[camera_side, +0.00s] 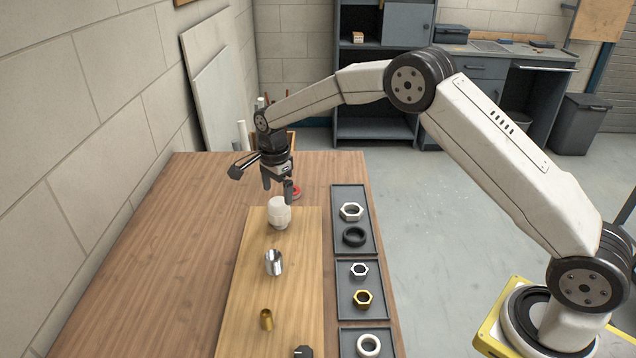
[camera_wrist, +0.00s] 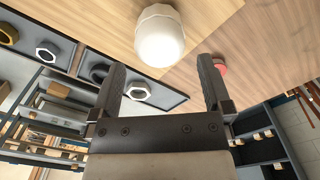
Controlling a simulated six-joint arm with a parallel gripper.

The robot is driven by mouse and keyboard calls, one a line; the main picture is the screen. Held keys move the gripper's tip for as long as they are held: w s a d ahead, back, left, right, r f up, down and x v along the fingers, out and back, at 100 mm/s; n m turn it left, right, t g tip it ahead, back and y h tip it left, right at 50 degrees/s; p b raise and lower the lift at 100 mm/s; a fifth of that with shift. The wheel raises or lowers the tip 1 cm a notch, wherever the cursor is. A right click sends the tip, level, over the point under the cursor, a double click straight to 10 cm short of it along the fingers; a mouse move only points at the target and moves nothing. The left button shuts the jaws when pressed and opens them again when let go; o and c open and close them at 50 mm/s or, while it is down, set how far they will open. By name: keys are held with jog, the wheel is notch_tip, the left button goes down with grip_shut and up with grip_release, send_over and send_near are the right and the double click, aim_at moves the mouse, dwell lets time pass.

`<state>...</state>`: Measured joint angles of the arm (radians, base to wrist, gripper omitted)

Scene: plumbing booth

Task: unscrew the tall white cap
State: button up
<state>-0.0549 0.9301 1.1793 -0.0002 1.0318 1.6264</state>
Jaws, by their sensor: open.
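The tall white cap (camera_side: 279,214) stands upright at the far end of a light wooden board (camera_side: 243,290). It also shows in the wrist view (camera_wrist: 159,38), at the top middle, with a rounded end and a faceted rim. What lies beneath it is hidden. My gripper (camera_side: 278,190) is above and slightly beyond the cap in the side view. Its two fingers are apart with nothing between them. In the wrist view my gripper (camera_wrist: 162,70) has the cap just beyond its fingertips, apart from them.
A silver fitting (camera_side: 273,262) and a brass fitting (camera_side: 266,319) stand nearer on the board. Dark trays (camera_side: 345,246) with nuts and rings line its right side. A red round item (camera_side: 296,192) lies behind the cap. The left table (camera_side: 170,260) is clear.

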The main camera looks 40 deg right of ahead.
aim_at(278, 201)
jog(key=shift+f, duration=2.9)
jog(key=c, duration=1)
jog(key=n, duration=0.4)
jog(key=shift+r+n, duration=0.1)
jog(key=shift+n, duration=0.9)
jog(key=shift+n, duration=0.3)
jog(key=shift+n, duration=1)
jog(key=shift+r+n, duration=0.1)
jog(key=shift+n, duration=1.6)
